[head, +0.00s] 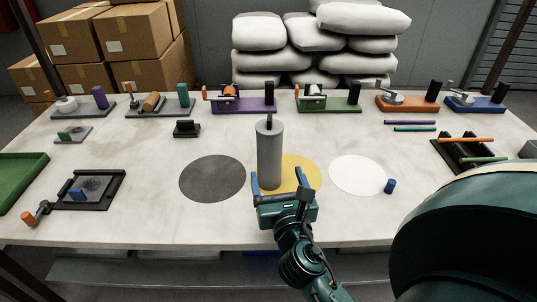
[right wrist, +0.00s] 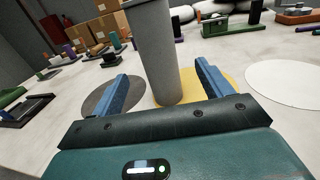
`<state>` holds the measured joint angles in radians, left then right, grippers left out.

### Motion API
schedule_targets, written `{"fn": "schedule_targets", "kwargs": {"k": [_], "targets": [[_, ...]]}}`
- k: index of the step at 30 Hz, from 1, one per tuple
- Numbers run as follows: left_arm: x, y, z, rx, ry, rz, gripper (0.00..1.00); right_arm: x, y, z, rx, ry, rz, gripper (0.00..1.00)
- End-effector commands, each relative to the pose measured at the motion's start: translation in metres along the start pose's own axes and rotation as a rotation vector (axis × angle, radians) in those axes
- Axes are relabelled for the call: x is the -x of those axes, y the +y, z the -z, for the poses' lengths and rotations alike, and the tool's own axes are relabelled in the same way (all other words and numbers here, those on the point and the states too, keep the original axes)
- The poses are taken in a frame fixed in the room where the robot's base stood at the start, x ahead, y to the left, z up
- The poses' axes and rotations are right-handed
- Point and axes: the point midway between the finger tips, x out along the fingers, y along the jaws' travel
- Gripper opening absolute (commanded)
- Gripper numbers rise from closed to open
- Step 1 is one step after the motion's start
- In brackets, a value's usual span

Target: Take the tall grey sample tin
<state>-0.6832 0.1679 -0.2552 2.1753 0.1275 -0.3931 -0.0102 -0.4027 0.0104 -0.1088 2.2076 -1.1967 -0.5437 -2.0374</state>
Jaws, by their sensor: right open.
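The tall grey sample tin (head: 270,158) stands upright near the middle of the table, by the left edge of the yellow disc. My right gripper (head: 280,178) is open at the near side of the tin. In the right wrist view its two blue fingers (right wrist: 160,85) point toward the tin, one on each side. I cannot tell whether the tin is fully between the fingertips. My left gripper is not in view.
A dark grey disc (head: 212,178), the yellow disc (head: 304,173) and a white disc (head: 356,174) lie on the table (head: 150,225). A small blue cylinder (head: 390,186) stands at the white disc's edge. Several fixtures line the back, including a purple one (head: 258,105). A black tray (head: 112,192) lies left.

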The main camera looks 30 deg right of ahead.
Motion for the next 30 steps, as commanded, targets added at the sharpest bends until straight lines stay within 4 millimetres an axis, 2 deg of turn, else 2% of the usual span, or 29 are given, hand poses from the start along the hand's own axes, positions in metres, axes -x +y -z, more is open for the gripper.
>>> {"fn": "schedule_targets", "kwargs": {"k": [1, 6, 13, 21, 30], "targets": [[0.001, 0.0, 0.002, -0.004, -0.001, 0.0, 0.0, -0.012, 0.0, -0.003, 0.001, -0.004, 0.0, 0.78], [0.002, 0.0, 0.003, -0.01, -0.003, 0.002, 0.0, -0.039, 0.0, -0.001, 0.002, -0.002, 0.0, 0.78], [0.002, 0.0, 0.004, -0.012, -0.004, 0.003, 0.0, -0.056, 0.001, 0.0, 0.0, -0.002, 0.0, 0.78], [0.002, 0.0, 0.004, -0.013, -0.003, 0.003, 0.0, -0.094, 0.004, 0.001, 0.001, -0.002, 0.0, 0.78], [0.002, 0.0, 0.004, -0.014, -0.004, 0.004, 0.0, -0.101, 0.003, 0.002, 0.002, 0.0, 0.0, 0.78]]}}
